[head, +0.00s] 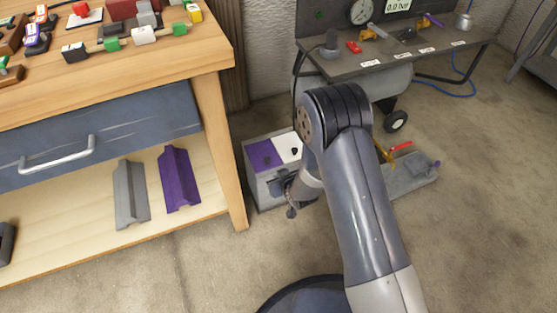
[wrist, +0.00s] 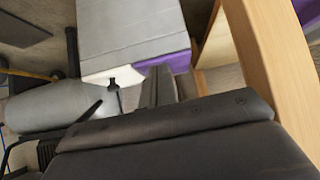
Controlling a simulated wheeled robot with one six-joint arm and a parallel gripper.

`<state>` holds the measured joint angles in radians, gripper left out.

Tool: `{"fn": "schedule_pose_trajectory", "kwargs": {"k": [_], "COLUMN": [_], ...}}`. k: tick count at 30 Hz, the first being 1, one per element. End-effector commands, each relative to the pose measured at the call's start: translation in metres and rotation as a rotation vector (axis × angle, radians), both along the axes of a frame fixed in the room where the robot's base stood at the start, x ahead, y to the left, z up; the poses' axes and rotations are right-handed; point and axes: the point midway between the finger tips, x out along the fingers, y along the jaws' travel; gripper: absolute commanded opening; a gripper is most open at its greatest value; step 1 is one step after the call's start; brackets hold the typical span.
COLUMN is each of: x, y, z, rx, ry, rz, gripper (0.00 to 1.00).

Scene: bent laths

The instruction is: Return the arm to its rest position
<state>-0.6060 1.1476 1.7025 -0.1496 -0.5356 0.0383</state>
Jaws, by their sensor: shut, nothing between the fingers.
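My gripper (head: 284,192) shows small and dark in the head view, at the end of my folded arm. It is in front of the box with a purple and white top (head: 263,156), and my forearm partly hides both. In the wrist view, my gripper's grey fingers (wrist: 158,87) look shut with nothing held. The grey side of the box (wrist: 130,30) and its white and purple edge fill the upper middle there. I cannot tell whether the gripper touches the box.
A wooden workbench (head: 222,130) stands at left, with grey (head: 130,195) and purple (head: 178,180) laths on its lower shelf. A grey bench (head: 400,58) with a tank below stands behind. A grey tray (head: 412,178) lies on the floor at right. Floor at lower right is clear.

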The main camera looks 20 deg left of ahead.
Motion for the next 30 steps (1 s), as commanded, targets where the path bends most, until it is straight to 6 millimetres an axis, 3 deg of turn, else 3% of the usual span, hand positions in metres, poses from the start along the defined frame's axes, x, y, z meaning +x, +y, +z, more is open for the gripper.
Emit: {"fn": "schedule_pose_trajectory", "kwargs": {"k": [14, 30], "x": [0.002, 0.065], "y": [0.001, 0.055], "z": [0.001, 0.032], "rx": [0.001, 0.001], "ry": [-0.003, -0.001], "rz": [0.001, 0.001], "gripper": [0.0, 0.0]}}
